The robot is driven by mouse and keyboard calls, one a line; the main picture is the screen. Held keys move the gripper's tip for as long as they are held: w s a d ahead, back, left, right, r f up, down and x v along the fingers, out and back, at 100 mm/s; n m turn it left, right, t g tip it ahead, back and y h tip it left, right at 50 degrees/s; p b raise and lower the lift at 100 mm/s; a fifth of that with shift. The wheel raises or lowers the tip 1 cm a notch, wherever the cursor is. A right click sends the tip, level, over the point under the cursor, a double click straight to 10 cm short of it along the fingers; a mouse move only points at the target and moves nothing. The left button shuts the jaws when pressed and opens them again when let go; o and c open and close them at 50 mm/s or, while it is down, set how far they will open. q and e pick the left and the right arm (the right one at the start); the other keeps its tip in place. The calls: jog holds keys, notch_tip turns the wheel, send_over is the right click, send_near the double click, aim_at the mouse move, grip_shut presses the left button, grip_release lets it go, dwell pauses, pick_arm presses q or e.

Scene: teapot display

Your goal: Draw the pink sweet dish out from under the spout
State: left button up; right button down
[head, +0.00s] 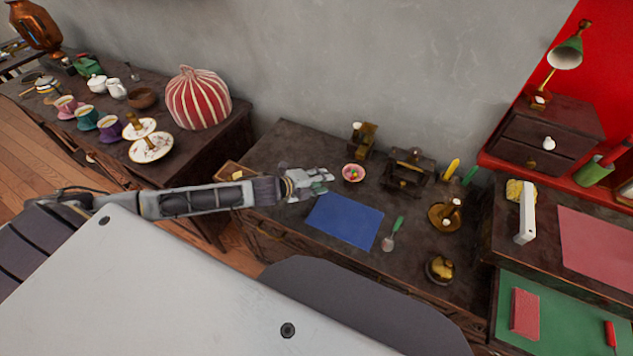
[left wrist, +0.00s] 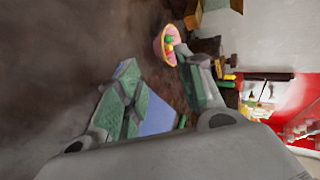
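The pink sweet dish (head: 354,173) stands on the dark wooden cabinet top, with small green, yellow and orange sweets in it. It also shows in the left wrist view (left wrist: 159,47), beyond the fingers. My left gripper (head: 329,174) is just left of the dish in the head view. In the left wrist view its two fingers (left wrist: 155,58) are apart with nothing held between them. The right-hand finger's tip is close to the dish rim there; I cannot tell whether it touches. I cannot make out a spout over the dish. My right gripper is not in view.
A blue mat (head: 344,220) lies in front of the dish, with a green-handled scoop (head: 391,236) beside it. A brass piece (head: 363,139) stands behind the dish and a dark box-like stand (head: 406,172) to its right. A brass bell-like object (head: 440,269) sits near the front.

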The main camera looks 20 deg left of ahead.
pick_arm(q)
jog(key=shift+v, duration=0.95)
